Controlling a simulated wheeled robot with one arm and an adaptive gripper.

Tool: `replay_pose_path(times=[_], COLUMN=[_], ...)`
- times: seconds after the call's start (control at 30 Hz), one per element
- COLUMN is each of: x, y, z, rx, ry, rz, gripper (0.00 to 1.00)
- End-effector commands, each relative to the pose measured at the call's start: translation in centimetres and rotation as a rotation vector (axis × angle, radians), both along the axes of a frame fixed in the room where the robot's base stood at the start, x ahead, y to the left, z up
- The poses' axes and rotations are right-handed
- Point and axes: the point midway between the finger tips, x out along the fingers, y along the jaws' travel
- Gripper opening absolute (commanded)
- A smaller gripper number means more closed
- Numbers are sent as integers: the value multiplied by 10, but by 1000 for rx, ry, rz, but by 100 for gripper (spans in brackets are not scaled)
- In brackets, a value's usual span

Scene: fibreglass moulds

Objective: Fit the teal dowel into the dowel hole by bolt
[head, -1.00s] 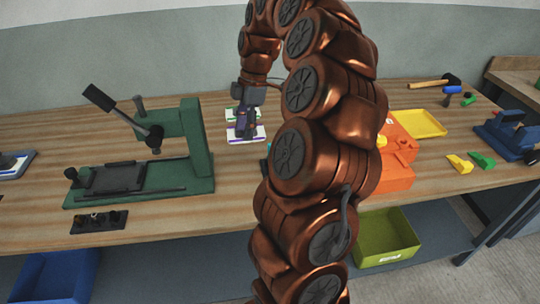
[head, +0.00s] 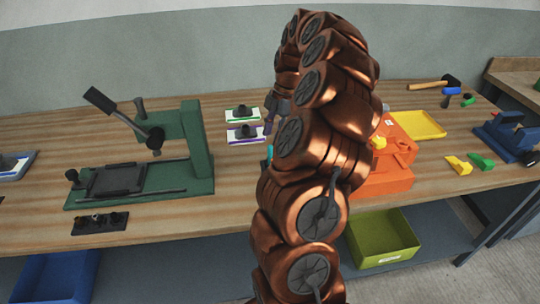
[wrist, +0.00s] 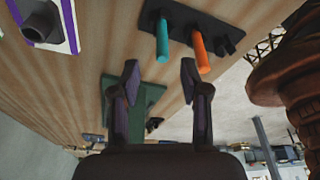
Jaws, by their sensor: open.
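The teal dowel (wrist: 162,42) stands in a dark holder (wrist: 185,18) in the wrist view, beside an orange dowel (wrist: 201,52). In the head view, a small teal bit (head: 269,153) shows at the left edge of my arm, which hides the rest. My gripper (wrist: 160,75) is open and empty. Its fingertips lie to either side of the teal dowel's line in the wrist view, apart from it. In the head view my gripper (head: 270,122) is partly hidden behind my arm. I cannot make out the dowel hole or the bolt.
White plates with purple (head: 244,134) and green (head: 242,113) edges carry dark pieces. A green press (head: 196,150) stands left. An orange block (head: 385,178), yellow tray (head: 420,125) and blue vise (head: 505,132) stand right.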

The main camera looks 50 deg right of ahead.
Motion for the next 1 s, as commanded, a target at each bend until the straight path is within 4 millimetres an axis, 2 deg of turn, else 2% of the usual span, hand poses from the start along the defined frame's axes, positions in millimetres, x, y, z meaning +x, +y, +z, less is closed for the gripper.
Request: replay_pose_path(times=[0.5, 0.73, 1.0], x=[0, 0, 0], y=[14, 14, 14], z=[-44, -46, -46], rx=[4, 1, 1], ry=[4, 1, 1], rz=[2, 0, 0], gripper=[45, 45, 18])
